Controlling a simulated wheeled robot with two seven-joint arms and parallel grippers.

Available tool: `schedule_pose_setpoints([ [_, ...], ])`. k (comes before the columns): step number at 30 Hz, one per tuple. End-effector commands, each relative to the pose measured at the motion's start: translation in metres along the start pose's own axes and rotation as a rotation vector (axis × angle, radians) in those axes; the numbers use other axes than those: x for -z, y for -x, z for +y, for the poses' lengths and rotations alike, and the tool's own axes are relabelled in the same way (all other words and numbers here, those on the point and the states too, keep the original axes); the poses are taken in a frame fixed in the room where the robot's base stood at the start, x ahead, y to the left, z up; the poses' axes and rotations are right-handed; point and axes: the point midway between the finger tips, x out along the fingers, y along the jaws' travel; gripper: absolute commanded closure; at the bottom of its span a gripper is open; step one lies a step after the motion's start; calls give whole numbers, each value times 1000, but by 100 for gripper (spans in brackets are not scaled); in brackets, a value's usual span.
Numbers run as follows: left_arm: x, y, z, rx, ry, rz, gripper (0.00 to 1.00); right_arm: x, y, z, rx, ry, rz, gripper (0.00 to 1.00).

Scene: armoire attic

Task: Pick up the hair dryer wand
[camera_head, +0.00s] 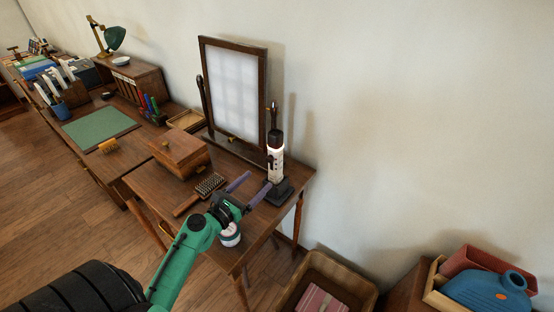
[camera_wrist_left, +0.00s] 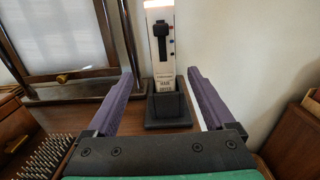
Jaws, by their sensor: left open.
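The hair dryer wand (camera_head: 276,160) is white with a black top and stands upright in a black stand (camera_head: 283,193) at the right end of the wooden dressing table (camera_head: 222,172). My left gripper (camera_head: 260,179) is open and empty, low over the table, with its purple fingers pointing towards the wand. The wand's top is cut off there. My right gripper is not in view.
A hairbrush (camera_head: 207,186) and a wooden box (camera_head: 180,150) lie left of the gripper. A wicker basket (camera_head: 322,268) is on the floor at the right. The wall is close behind the table.

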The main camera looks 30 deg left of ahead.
Motion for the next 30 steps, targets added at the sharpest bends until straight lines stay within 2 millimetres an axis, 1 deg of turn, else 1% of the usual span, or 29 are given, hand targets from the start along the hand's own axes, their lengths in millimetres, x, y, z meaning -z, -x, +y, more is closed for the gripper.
schedule_pose_setpoints([
  [1, -6, -14, 0, 1, -2, -3, 12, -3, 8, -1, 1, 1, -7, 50],
  [3, -3, -27, 0, 1, -1, -1, 12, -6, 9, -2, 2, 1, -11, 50],
  [8, 0, -47, -2, 1, -2, 0, 12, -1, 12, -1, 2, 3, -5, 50],
  [13, 4, -80, -6, 3, -3, 0, 12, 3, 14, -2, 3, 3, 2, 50],
  [16, 4, -89, -6, 2, -4, 1, 12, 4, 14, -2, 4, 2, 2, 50],
  [21, 5, -89, -6, 2, -4, 2, 12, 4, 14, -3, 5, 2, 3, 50],
  [22, 5, -89, -6, 2, -4, 2, 20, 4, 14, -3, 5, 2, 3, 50],
  [23, 5, -89, -6, 3, -4, 2, 32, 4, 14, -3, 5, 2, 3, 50],
  [24, 5, -89, -6, 3, -4, 2, 47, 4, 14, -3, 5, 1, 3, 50],
  [26, 5, -89, -6, 3, -4, 2, 70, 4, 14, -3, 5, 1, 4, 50],
  [27, 5, -89, -6, 3, -4, 2, 85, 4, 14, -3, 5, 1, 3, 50],
  [28, 5, -89, -6, 3, -4, 2, 97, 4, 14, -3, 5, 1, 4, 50],
  [29, 5, -89, -6, 3, -4, 2, 100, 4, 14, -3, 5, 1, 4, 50],
  [30, 5, -89, -6, 3, -4, 2, 100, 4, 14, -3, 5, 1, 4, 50],
])
